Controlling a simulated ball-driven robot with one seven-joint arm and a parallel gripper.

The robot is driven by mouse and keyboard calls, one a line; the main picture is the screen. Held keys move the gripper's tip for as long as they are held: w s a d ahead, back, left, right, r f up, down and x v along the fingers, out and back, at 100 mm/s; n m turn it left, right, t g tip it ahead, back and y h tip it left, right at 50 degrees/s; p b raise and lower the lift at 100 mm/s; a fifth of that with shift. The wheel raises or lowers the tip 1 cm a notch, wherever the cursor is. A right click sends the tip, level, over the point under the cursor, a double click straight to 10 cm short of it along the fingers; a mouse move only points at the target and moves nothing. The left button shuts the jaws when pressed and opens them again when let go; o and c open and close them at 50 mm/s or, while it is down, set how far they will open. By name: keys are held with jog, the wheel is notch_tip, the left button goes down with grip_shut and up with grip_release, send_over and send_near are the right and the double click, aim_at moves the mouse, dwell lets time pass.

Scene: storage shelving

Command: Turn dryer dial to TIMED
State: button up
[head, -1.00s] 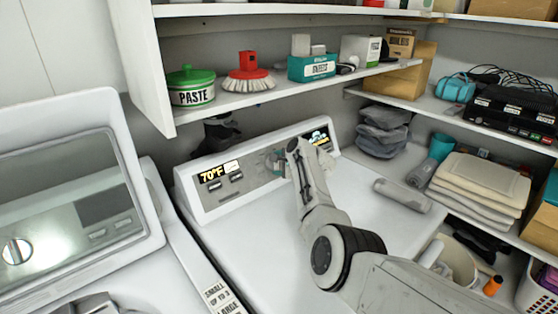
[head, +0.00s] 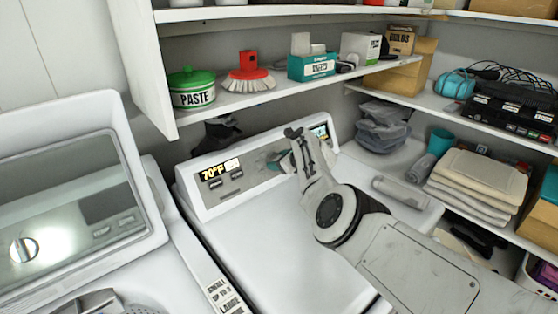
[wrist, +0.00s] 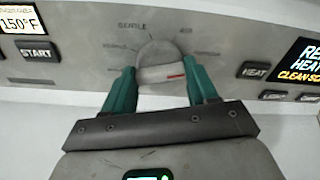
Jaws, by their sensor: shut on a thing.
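The dryer dial (wrist: 158,53) is a round grey knob with a raised grip bar and a red mark, on the dryer's control panel (wrist: 80,62). In the wrist view, the red mark sits on the right part of the bar. GENTLE reads above the dial and a short label is at its upper right; the other labels are too blurred to read. My gripper (wrist: 162,76) has its two green fingers on either side of the dial, shut on it. In the head view, my gripper (head: 276,161) is at the panel and partly hides the dial.
The white dryer top (head: 270,245) is clear below my arm. A washer with a raised lid (head: 75,190) stands at left. A shelf (head: 290,87) with a paste tub (head: 191,90), a red brush (head: 249,72) and boxes overhangs the panel. Folded towels (head: 478,180) sit at right.

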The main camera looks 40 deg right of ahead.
jog(key=m, duration=0.4)
jog(key=shift+d+f, duration=0.1)
jog(key=shift+m+y, duration=0.3)
jog(key=shift+m, duration=1.3)
jog(key=o, duration=1.1)
jog(key=shift+c, duration=0.2)
jog(key=p+v, duration=0.3)
jog(key=v, duration=0.7)
jog(key=shift+s, duration=0.35)
